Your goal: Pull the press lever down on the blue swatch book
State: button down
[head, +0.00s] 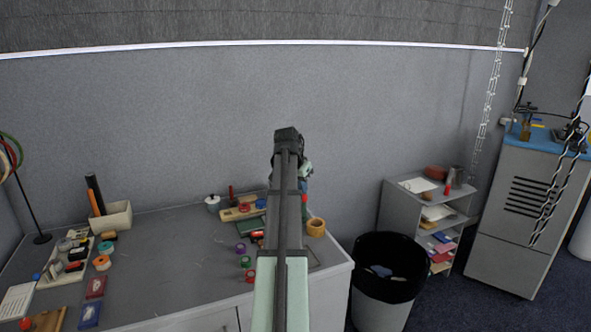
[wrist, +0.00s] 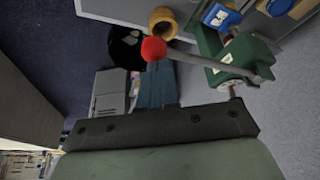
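The green press (wrist: 212,45) shows at the upper right of the wrist view, with a grey lever rod (wrist: 205,62) ending in a red ball knob (wrist: 154,49).
A tan tape roll (head: 316,227) stands right of my arm near the table edge. Several small coloured items lie left of the arm, with a pot (head: 212,202) behind. A black-lined bin (head: 385,300) and a grey shelf (head: 395,208) stand off the table's right end.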

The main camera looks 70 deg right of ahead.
jog(key=shift+f, duration=0.1)
dwell(0.3)
jog(key=shift+w+d+f, duration=0.1)
jog(key=shift+w+f, duration=0.05)
jog(key=shift+f, duration=1.35)
jog(key=shift+r, duration=0.15)
